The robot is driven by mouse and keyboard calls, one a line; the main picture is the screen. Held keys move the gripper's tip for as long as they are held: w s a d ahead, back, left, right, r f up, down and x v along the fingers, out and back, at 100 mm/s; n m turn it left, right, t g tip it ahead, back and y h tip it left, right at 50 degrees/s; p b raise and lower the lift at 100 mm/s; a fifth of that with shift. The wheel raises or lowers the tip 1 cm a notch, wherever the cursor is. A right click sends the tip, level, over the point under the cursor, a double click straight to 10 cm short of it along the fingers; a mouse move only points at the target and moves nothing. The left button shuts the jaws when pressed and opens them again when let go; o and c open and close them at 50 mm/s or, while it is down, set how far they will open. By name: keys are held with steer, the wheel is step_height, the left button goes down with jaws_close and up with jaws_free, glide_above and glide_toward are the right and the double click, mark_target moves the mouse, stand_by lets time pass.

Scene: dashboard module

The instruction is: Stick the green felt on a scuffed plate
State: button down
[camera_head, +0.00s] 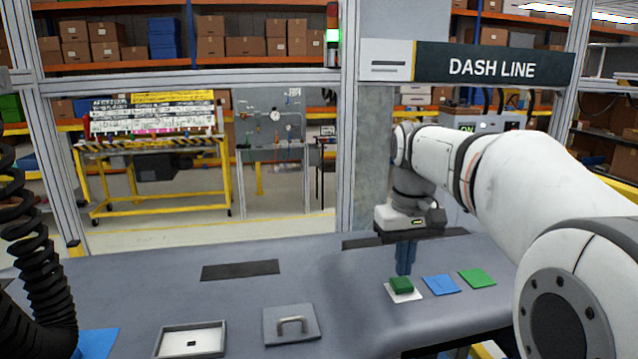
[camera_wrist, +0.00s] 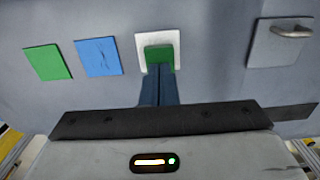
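A small green block-like piece (camera_head: 401,284), which looks like the felt, lies on or just over a white square plate (camera_head: 417,294). In the wrist view the green piece (camera_wrist: 160,55) is at my fingertips, with the white plate (camera_wrist: 141,42) around it. My gripper (camera_head: 405,272) points down at the back edge of the green piece. Its blue fingers (camera_wrist: 158,78) are close together; whether they grip the piece is unclear. A blue plate (camera_head: 441,285), with faint dark marks in the wrist view (camera_wrist: 98,57), and a flat green plate (camera_head: 477,278) lie to the right.
A grey plate with a handle (camera_head: 272,331) and a shallow white tray (camera_head: 177,345) lie left on the grey table. A blue sheet (camera_head: 98,343) is at the lower left edge. A black strip (camera_head: 240,270) lies farther back. The table between is clear.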

mark_target(402, 282)
steer(key=shift+f+b, duration=0.65)
steer(key=shift+f, duration=0.4)
stand_by(0.9)
steer(key=shift+r, duration=0.1)
step_height(402, 282, up, 8)
steer(key=p, duration=0.7)
